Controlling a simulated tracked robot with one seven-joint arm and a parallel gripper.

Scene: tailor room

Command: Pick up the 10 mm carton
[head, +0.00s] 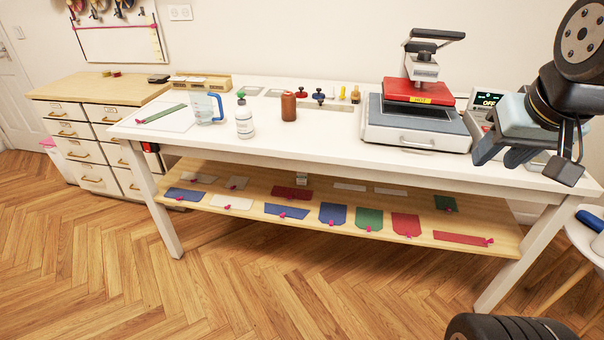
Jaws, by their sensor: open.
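I cannot make out a carton marked 10 mm; no such label is readable in the head view. My gripper (528,162) is at the right, pointing down in front of the table's right end. Its jaws are open, with nothing visible between them. It is far from the cabinet.
A white table (330,135) holds a heat press (415,120), a brown bottle (289,107), a white bottle (244,121) and a measuring jug (207,108). Its lower shelf (330,225) bears coloured fabric pieces. A control box reading OFF (487,99) stands near my gripper. The floor (230,285) in front is clear.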

